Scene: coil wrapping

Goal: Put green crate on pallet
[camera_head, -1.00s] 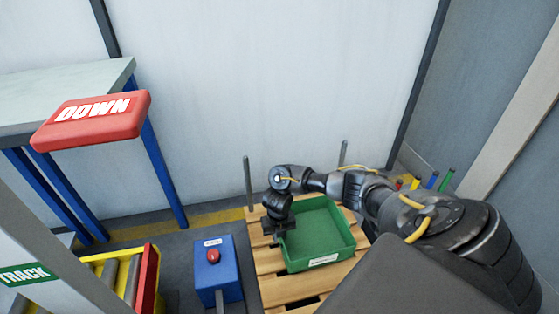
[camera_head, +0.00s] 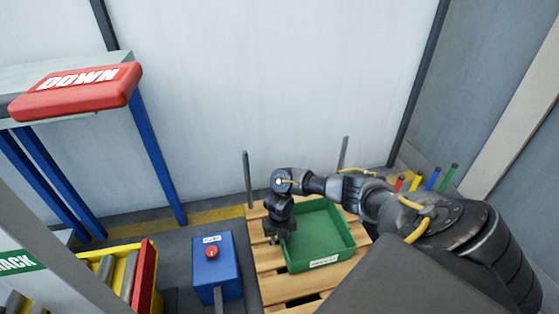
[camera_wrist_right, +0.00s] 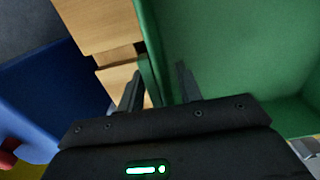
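The green crate (camera_head: 321,236) sits on the wooden pallet (camera_head: 271,262) in the head view, upright and empty, with a white label on its front wall. My right gripper (camera_head: 278,238) is at the crate's left wall. In the right wrist view, its two fingers (camera_wrist_right: 160,92) stand apart on either side of the crate's wall (camera_wrist_right: 148,60), with gaps between fingers and wall. The crate's floor and inside show right of the fingers. My left gripper is not in view.
A blue box with a red button (camera_head: 212,253) stands left of the pallet. Grey posts (camera_head: 248,180) rise behind the pallet. A roller conveyor with a red side (camera_head: 144,278) is at lower left. A red DOWN sign (camera_head: 75,95) hangs at upper left. Coloured posts (camera_head: 432,178) stand at right.

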